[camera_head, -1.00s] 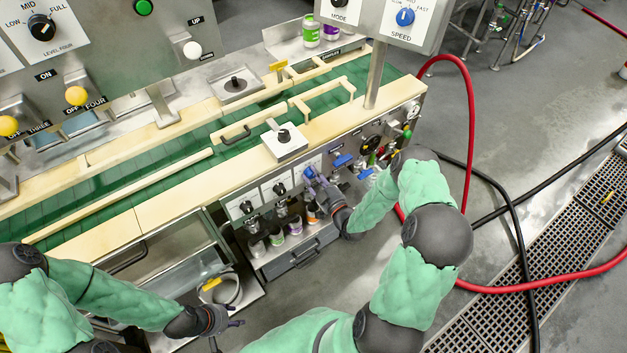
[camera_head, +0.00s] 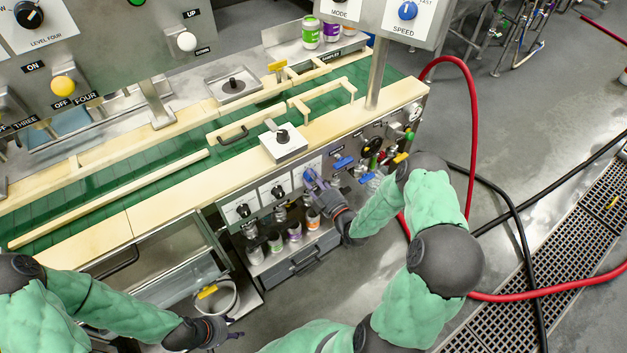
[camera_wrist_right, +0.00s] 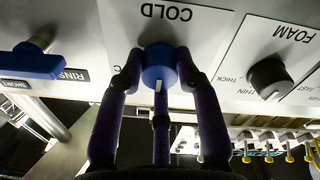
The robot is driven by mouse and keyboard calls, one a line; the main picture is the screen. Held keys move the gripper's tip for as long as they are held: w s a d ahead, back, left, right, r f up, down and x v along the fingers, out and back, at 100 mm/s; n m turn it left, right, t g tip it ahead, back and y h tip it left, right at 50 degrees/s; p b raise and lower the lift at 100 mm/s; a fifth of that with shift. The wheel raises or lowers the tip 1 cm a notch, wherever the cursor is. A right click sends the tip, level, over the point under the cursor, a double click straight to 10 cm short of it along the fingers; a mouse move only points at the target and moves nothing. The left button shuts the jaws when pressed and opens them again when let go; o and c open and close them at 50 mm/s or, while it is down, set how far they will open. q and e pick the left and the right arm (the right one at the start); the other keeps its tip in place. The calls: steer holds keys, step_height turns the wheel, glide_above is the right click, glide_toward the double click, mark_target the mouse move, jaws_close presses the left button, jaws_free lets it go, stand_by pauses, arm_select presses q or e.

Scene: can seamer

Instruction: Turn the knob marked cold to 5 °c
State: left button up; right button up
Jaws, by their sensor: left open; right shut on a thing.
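The cold knob (camera_wrist_right: 158,66) is a blue round knob with a white pointer mark, on a white plate lettered COLD (camera_wrist_right: 166,12), upside down in the right wrist view. My right gripper (camera_wrist_right: 157,75) is shut on this knob, with its purple fingers on both sides of it. The pointer mark faces down in that view; the scale numbers are hidden or too small to read. In the head view my right gripper (camera_head: 312,182) is at the front panel and hides the knob. My left gripper (camera_head: 228,332) is open and empty, low at the front, away from the panel.
The black foam knob (camera_wrist_right: 270,77) sits beside the cold plate. A blue rinse handle (camera_wrist_right: 30,62) is on the other side. Several small cans (camera_head: 275,242) stand on a shelf below the panel. A red hose (camera_head: 471,150) runs behind my right arm.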

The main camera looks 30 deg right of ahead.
steer(key=shift+r, duration=0.1)
steer(key=o, duration=1.2)
steer(key=shift+c, duration=0.2)
steer(key=s, duration=1.2)
steer(key=shift+d+f, duration=0.3)
steer(key=shift+w, duration=0.1)
